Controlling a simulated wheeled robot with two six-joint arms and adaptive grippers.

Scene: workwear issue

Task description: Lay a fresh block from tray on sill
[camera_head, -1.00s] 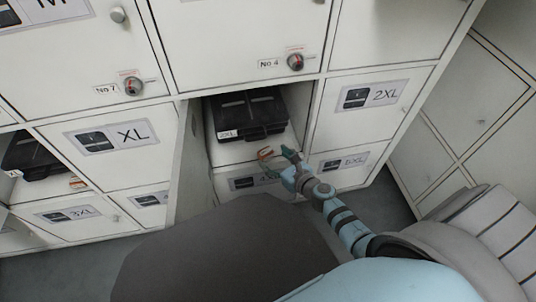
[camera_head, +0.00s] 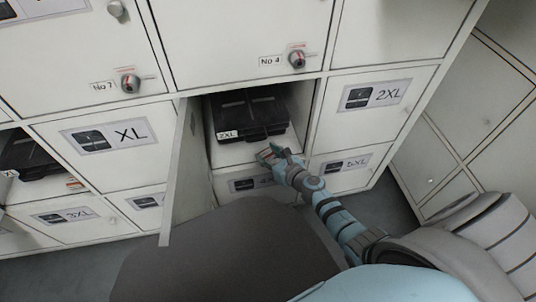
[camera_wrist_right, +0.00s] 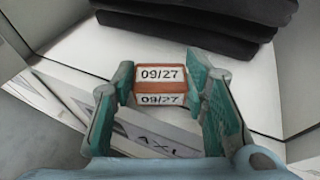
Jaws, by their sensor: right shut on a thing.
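My right gripper (camera_head: 270,155) is at the front of the open compartment under locker No 4. The fingers mostly hide the block in the head view. My left gripper is out of view. I cannot make out a tray of blocks.
The compartment's door (camera_head: 180,175) stands open on the left. Shut doors labelled XL (camera_head: 118,133) and 2XL (camera_head: 375,95) flank the opening.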

